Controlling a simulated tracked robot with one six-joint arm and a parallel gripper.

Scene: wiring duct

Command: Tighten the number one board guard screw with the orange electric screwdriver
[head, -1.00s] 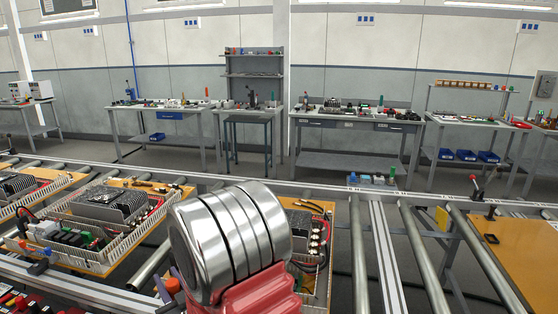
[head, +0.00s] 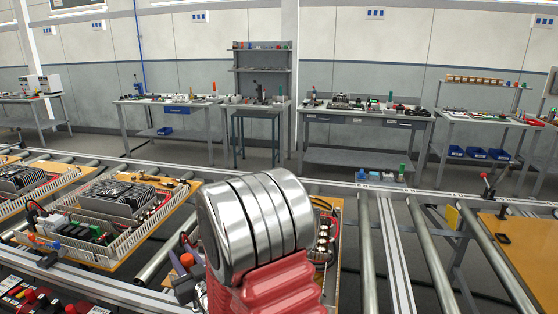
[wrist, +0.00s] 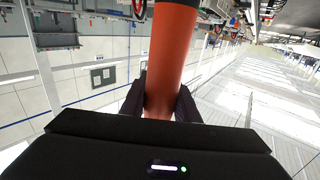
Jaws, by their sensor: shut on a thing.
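In the wrist view the orange electric screwdriver (wrist: 172,55) is a thick orange cylinder running up from between the two dark fingers of my gripper (wrist: 160,103). The fingers are shut on its body, and its tip is out of view. In the head view my silver and red arm fills the lower middle and hides most of the gripper. A small orange part (head: 187,260) shows just left of the arm. A board (head: 325,228) with wiring on an orange plate is partly hidden behind the arm. The number one guard screw cannot be made out.
Another board in a white slotted duct (head: 110,215) lies on the roller conveyor (head: 155,262) at left. Red and black parts (head: 25,297) sit in the lower left corner. An orange plate (head: 530,250) lies at right. Workbenches (head: 365,118) line the far wall.

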